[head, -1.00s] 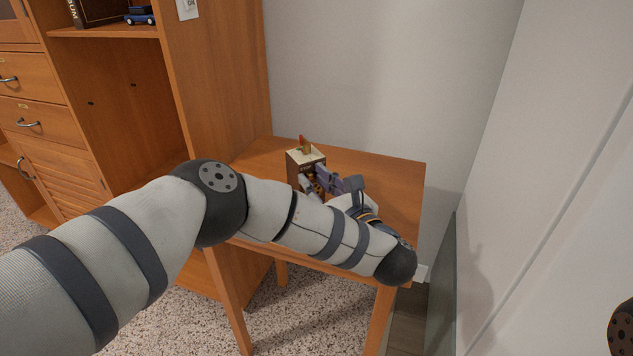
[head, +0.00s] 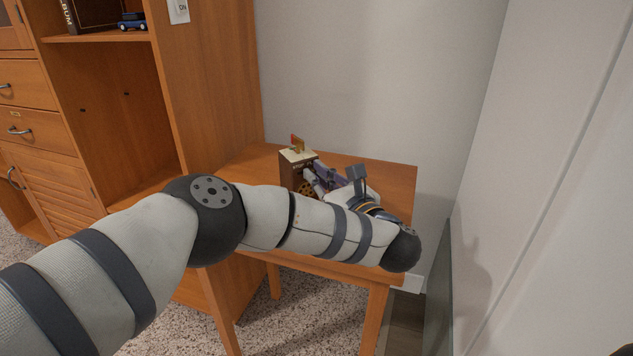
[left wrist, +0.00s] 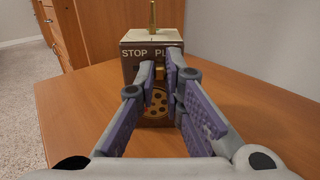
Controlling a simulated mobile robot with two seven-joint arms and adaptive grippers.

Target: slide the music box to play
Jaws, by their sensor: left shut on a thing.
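The music box (head: 290,172), a dark brown box with a cream top and a small figure on it, stands upright on the wooden table (head: 385,175). In the left wrist view the music box (left wrist: 131,66) has "STOP" on the left and partly hidden "PL" lettering on the right. A brass slider piece (left wrist: 160,71) shows below the lettering, between the fingertips. My left gripper (left wrist: 159,68) is at the front of the box, shut on the slider. The gripper (head: 311,180) also shows at the box in the head view. The right fingers hide part of the front. My right gripper is out of view.
A tall wooden cabinet (head: 215,80) stands against the table's left side. A wall (head: 390,80) is behind, and a pale panel (head: 540,180) is at the right. The tabletop right of the box is bare.

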